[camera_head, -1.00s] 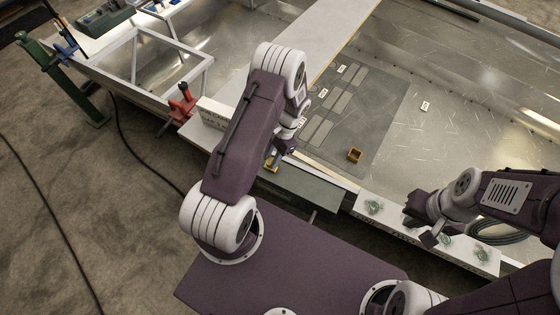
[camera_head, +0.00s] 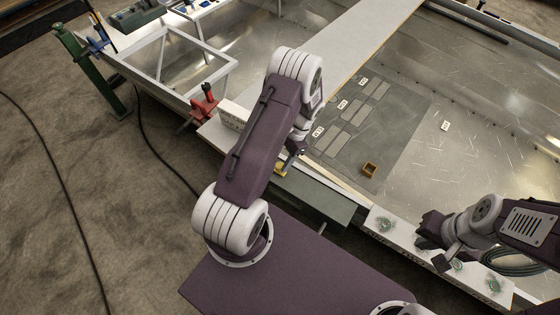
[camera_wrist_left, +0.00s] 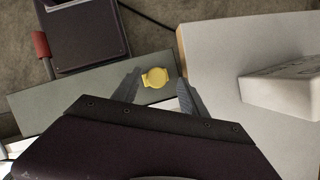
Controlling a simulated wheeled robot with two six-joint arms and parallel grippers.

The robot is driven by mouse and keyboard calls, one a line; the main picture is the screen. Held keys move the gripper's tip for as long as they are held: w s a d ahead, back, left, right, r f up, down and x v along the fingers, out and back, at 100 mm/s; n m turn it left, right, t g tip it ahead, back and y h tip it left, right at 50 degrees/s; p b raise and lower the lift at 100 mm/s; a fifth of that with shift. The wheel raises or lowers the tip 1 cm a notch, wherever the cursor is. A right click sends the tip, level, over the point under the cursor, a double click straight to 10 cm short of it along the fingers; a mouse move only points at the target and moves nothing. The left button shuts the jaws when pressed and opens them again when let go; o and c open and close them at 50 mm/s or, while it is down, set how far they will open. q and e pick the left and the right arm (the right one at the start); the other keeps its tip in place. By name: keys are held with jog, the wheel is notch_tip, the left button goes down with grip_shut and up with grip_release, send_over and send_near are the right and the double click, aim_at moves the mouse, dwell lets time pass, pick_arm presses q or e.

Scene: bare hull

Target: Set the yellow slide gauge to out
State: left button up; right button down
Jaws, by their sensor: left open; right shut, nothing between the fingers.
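A yellow round piece with small side tabs, which looks like the slide gauge (camera_wrist_left: 155,77), lies on a grey-green plate in the left wrist view. In the head view only a small yellow part of it (camera_head: 281,169) shows beside my left wrist. I cannot read its setting. My left gripper (camera_wrist_left: 160,79) is open, with one fingertip on each side of the yellow piece in the picture. I cannot tell whether they touch it. My right gripper (camera_head: 428,230) is shut and empty, over the white rail at the right.
A white block (camera_wrist_left: 285,90) stands on a pale board right of my left fingers. A red clamp (camera_head: 204,103) is left of my left arm. A small open yellow-brown box (camera_head: 370,170) sits on the grey mat (camera_head: 395,150). The metal floor to the right is largely clear.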

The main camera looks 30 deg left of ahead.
pick_arm(q)
jog(key=v, duration=0.7)
jog(key=shift+r, duration=0.25)
jog(key=d+r+t+p, duration=0.3)
jog(key=d+r, duration=0.1)
jog(key=r, duration=1)
jog(key=s+d+n+t+h, duration=0.2)
jog(key=s+d+n, duration=0.3)
jog(key=s, duration=0.5)
jog(key=shift+s+d+n+p, duration=0.35)
jog(key=shift+s+d+n, duration=0.05)
jog(key=shift+d, duration=0.05)
